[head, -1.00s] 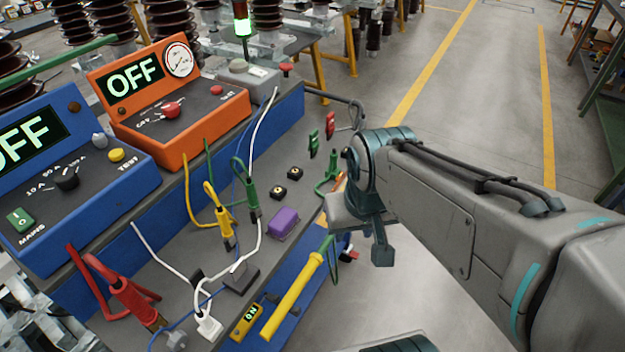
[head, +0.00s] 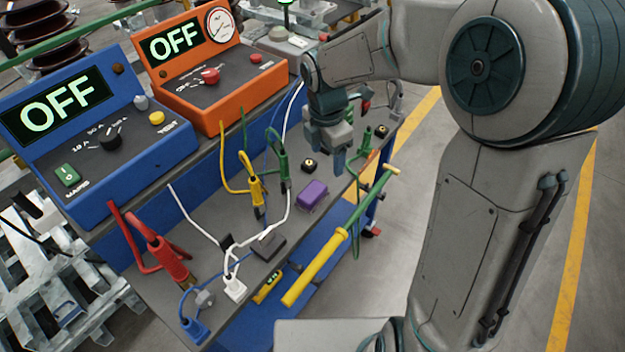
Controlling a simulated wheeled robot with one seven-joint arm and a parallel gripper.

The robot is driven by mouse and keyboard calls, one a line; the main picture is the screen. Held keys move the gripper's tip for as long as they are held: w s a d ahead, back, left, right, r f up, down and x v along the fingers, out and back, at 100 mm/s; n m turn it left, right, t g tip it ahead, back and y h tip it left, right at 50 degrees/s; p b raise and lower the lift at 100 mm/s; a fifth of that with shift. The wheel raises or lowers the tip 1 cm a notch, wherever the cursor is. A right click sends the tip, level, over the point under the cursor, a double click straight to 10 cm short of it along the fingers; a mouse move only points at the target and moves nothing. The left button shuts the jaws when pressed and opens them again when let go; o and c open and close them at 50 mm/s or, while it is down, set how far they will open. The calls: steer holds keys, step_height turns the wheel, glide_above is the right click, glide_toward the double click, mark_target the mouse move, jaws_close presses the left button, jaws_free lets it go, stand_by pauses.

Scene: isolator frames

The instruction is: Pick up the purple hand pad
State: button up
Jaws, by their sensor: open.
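The purple hand pad (head: 311,195) is a small rounded block. It lies on the grey bench top (head: 222,277), right of the yellow and green clips. My gripper (head: 328,168) hangs from the arm above the bench, pointing down, just beyond and slightly right of the pad in the picture. Its jaws are open with nothing seen between them. It looks apart from the pad, but the exact height gap cannot be told. The pad's top is fully visible.
A green clip (head: 281,165) and a yellow clip (head: 256,190) stand close left of the pad. A yellow-green rod (head: 318,262) lies along the front edge. Orange (head: 205,82) and blue (head: 95,140) OFF units stand behind.

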steer(key=w+a+f+n, duration=0.1)
steer(key=w+a+n, duration=0.1)
steer(key=n, duration=0.2)
glide_above(312, 191)
steer(key=f, duration=0.8)
steer(key=shift+w+d+f, duration=0.3)
steer(key=shift+f, duration=0.1)
steer(key=shift+s+a+f, duration=0.15)
steer(key=shift+f, duration=1.2)
steer(key=shift+s+a+f, duration=0.1)
steer(key=shift+f, duration=1.25)
steer(key=c, duration=1)
steer(key=shift+r, duration=0.2)
step_height(312, 191, up, 4)
steer(key=shift+d+r, duration=0.1)
steer(key=shift+d, duration=0.05)
steer(key=d+r, duration=0.6)
steer(key=d, duration=0.5)
steer(key=shift+w+d+r, duration=0.2)
steer(key=shift+w+r, duration=0.05)
steer(key=shift+w, duration=0.05)
